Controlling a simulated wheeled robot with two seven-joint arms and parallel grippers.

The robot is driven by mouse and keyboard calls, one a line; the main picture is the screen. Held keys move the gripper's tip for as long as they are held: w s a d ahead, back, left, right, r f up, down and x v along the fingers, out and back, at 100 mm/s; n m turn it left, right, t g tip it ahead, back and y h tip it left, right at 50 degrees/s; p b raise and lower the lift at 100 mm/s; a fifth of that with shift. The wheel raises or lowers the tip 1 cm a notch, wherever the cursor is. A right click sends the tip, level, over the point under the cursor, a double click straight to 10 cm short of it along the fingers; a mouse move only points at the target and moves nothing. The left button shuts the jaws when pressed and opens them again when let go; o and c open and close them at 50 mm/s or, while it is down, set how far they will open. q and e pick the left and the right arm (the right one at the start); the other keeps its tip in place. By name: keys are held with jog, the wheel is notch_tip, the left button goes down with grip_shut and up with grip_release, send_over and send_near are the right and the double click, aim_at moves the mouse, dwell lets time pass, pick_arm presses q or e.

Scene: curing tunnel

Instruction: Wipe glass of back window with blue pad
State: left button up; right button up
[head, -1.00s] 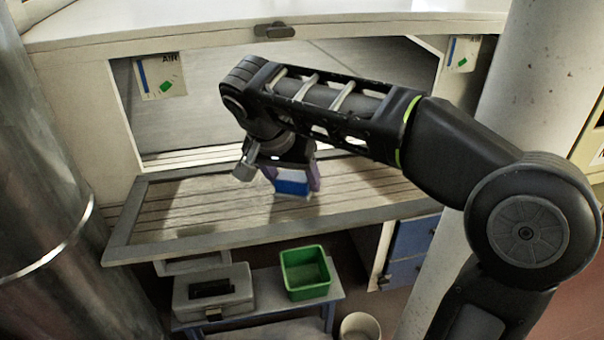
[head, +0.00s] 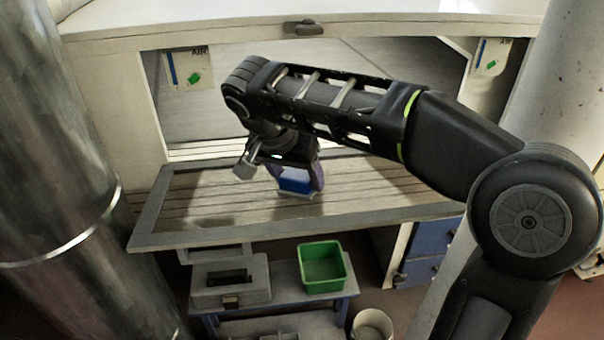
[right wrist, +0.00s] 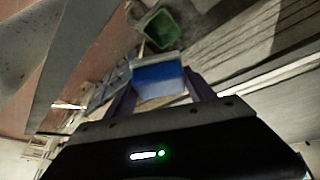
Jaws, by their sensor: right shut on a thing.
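The back window (head: 290,229) is a grey-framed pane of glass that lies nearly flat in front of the wide opening, with slats showing through it. My right gripper (head: 297,182) is over the middle of the pane, its purple fingers shut on the blue pad (head: 294,185). The pad has a pale underside, turned down toward the glass. I cannot tell whether it touches the glass. In the right wrist view the blue pad (right wrist: 158,74) sits between the two fingers. My forearm hides part of the pane's right and far side. My left gripper is not in view.
Below the window a low bench (head: 283,312) carries a grey case (head: 229,292) and a green bin (head: 322,270). A pale bucket (head: 372,326) stands beside it. A metal column (head: 60,170) is close at left, a pale one (head: 555,110) at right.

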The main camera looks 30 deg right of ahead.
aim_at(278, 178)
jog(key=shift+w+a+p, duration=0.2)
jog(key=shift+a+p, duration=0.05)
jog(key=shift+a, duration=0.4)
jog(key=shift+w+a+p, duration=0.2)
jog(key=shift+a, duration=0.45)
jog(key=shift+w+a+f, duration=0.1)
jog(key=shift+a+f, duration=0.05)
jog(key=shift+a, duration=0.2)
jog(key=shift+w+a+p, duration=0.25)
jog(key=shift+a+p, duration=0.3)
jog(key=shift+a, duration=0.3)
jog(key=shift+w+a+p, duration=0.3)
jog(key=shift+a, duration=0.5)
